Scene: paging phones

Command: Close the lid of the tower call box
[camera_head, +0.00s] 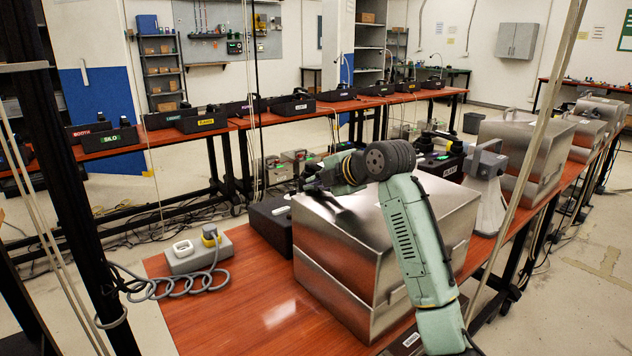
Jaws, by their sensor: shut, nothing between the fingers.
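A large brushed-metal call box (432,278) stands on the near red-brown table, beneath my arm. Its lid (420,205) is down over the base, with a seam along the sides; I cannot tell if it is fully seated. No tower label is readable on it. My gripper (312,186) is shut and empty at the lid's far left edge, over or touching its top; the contact is hidden. My arm hides part of the lid and front.
A black box (270,222) sits just left of the metal box. A grey phone unit (197,252) with a coiled cable lies on the table's left. A grey horn-shaped unit (487,190) and another metal box (522,152) stand behind right. The table's front left is clear.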

